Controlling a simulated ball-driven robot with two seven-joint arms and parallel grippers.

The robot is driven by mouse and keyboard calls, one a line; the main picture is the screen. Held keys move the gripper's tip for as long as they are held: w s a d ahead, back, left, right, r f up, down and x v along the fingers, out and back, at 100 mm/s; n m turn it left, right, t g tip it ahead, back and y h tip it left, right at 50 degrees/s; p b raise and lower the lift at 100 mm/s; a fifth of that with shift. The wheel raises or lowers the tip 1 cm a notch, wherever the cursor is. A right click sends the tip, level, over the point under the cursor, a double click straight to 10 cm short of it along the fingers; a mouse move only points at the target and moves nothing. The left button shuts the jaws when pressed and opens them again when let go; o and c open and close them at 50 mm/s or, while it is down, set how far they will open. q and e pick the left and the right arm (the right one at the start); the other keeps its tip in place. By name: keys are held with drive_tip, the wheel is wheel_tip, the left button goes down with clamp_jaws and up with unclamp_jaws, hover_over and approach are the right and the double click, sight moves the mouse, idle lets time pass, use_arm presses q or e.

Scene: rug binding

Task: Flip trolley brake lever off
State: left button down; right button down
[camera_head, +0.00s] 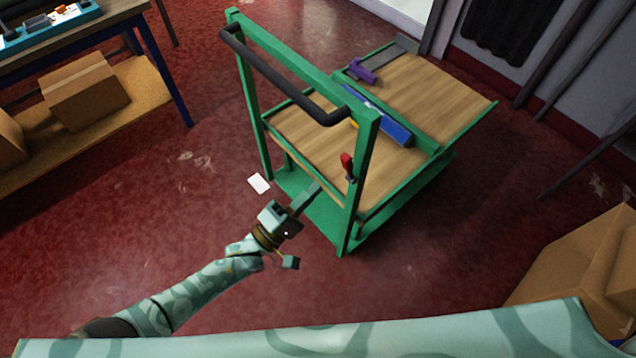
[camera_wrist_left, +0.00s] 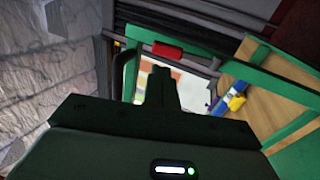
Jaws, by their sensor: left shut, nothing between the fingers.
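A green trolley (camera_head: 366,148) with wooden decks and a black push handle (camera_head: 285,82) stands ahead of me. A red brake lever (camera_head: 347,166) sits on its near right upright. The red lever also shows in the left wrist view (camera_wrist_left: 168,50), beyond the fingertips. My left gripper (camera_head: 307,197) is shut and empty, a short way left of and below the lever, apart from it. Its fingers show in the left wrist view (camera_wrist_left: 160,88). My right gripper is not in view.
A purple tool (camera_head: 362,71) and a blue item (camera_head: 380,117) lie on the trolley. A workbench (camera_head: 75,38) with boxes on its shelf stands at left. Cardboard boxes (camera_head: 585,262) are at lower right. The red floor left of the trolley is mostly clear, with a white card (camera_head: 259,183).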

use_arm(q)
drive_tip(key=v, duration=0.7)
drive_tip(key=shift+s+a, duration=0.2)
drive_tip(key=shift+s, duration=0.1)
drive_tip(key=shift+r, duration=0.1)
